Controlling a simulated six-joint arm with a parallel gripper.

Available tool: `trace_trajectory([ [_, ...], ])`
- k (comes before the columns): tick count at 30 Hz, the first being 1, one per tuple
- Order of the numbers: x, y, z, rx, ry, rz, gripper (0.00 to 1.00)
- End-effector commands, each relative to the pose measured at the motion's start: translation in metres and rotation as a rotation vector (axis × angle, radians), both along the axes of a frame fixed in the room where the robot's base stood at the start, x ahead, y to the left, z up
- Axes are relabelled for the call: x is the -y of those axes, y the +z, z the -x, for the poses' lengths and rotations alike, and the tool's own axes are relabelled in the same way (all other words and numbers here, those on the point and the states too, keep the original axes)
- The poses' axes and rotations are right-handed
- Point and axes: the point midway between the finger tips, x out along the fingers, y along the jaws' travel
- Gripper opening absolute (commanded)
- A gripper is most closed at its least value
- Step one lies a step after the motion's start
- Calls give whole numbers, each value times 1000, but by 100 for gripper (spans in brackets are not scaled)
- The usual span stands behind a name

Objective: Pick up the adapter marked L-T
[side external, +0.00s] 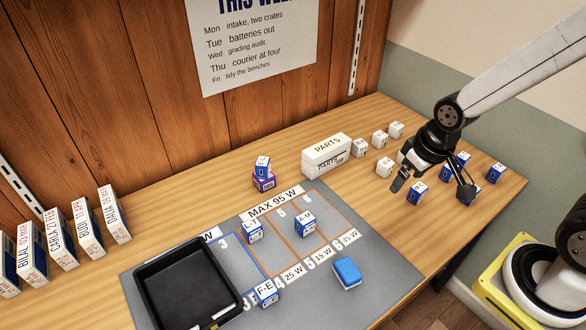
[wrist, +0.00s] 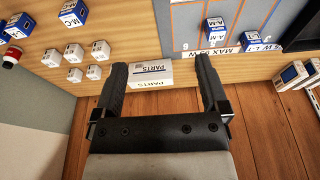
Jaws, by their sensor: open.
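The adapter marked L-T (side external: 252,231) is a small blue and white block on the grey mat, in the side external view just right of the black tray. In the wrist view the L-T adapter (wrist: 255,41) is at the upper right, partly cut by the strip of labels. My gripper (side external: 432,188) is open and empty above the right part of the bench, well to the right of the L-T adapter. In the wrist view its fingers (wrist: 162,66) stand apart, with the white PARTS box showing between them.
Adapter A-M (side external: 305,224) and adapter F-E (side external: 266,293) stand near L-T on the mat (side external: 402,270). A black tray (side external: 150,270) is left of them, a blue block (side external: 346,272) to the right. The PARTS box (side external: 326,155) and several white cubes (side external: 384,167) stand behind.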

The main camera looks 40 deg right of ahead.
Motion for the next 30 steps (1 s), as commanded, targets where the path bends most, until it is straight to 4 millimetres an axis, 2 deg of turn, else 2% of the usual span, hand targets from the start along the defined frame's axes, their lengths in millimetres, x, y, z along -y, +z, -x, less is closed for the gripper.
trace_trajectory([
  [5, -4, -5, -10, -39, -63, -35, 94],
  [11, -16, -17, -32, -132, -215, -122, 94],
  [30, -91, -85, -121, -534, -775, -512, 94],
])
